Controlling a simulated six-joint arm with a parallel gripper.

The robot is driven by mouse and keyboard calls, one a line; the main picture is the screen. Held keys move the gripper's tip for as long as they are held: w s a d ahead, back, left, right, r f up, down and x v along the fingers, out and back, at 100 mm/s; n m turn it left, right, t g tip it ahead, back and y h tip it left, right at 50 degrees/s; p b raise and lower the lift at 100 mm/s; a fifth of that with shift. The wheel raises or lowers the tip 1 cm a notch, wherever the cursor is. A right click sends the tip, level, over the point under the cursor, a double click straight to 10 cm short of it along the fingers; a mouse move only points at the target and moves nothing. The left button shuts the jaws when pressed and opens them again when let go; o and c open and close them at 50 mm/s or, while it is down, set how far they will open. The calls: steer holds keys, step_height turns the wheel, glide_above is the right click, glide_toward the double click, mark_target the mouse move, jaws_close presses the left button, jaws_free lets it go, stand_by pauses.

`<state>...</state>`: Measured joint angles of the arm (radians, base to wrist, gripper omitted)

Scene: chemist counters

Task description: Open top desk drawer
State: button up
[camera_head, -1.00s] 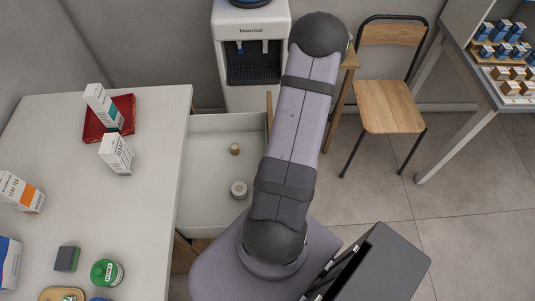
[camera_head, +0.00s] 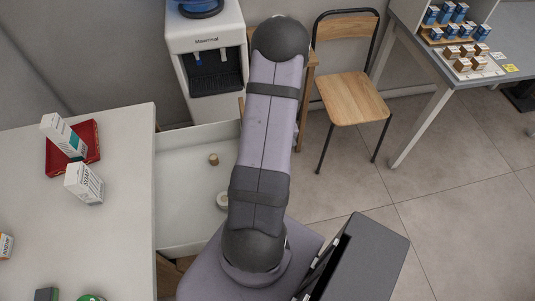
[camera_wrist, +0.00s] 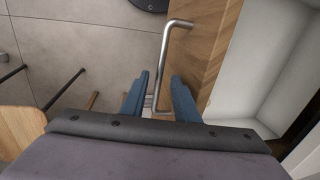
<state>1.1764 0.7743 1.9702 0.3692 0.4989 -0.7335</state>
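The top desk drawer (camera_head: 178,186) stands pulled out from the right side of the white desk (camera_head: 118,170). Its white inside shows a small cork-coloured piece (camera_head: 213,160) and a round white item (camera_head: 223,200). My arm hides the drawer's front in the head view. In the wrist view the wooden drawer front (camera_wrist: 208,40) carries a metal bar handle (camera_wrist: 166,55). My gripper (camera_wrist: 162,82) has its two blue fingers apart, with the lower part of the handle between them. No firm grip on it is visible. The drawer's white inside (camera_wrist: 258,50) shows at right.
A wooden chair (camera_head: 354,98) and a water dispenser (camera_head: 206,55) stand behind the drawer. A second table (camera_head: 440,65) with small boxes is at upper right. A red tray (camera_head: 88,139) and white boxes are on the desk.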

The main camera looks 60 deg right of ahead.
step_height(320, 180, up, 7)
steer(key=s+b, duration=0.1)
steer(key=shift+d, duration=0.45)
steer(key=w+a+r+n+g, duration=0.1)
steer(key=w+a+r+n, duration=0.2)
steer(key=a, duration=0.5)
steer(key=w+a+r+n, duration=0.1)
steer(key=w+a+r, duration=0.2)
steer(key=w+a, duration=0.45)
steer(key=s+a+r+n, duration=0.1)
steer(key=s+a+n, duration=0.1)
steer(key=a, duration=0.6)
steer(key=s+a+r+n+h, duration=0.1)
steer(key=s+a+n, duration=0.1)
steer(key=a, duration=0.7)
steer(key=shift+s+a+r+n+g+h, duration=0.2)
steer(key=shift+s+r+n+g+h, duration=0.15)
steer(key=shift+s, duration=0.45)
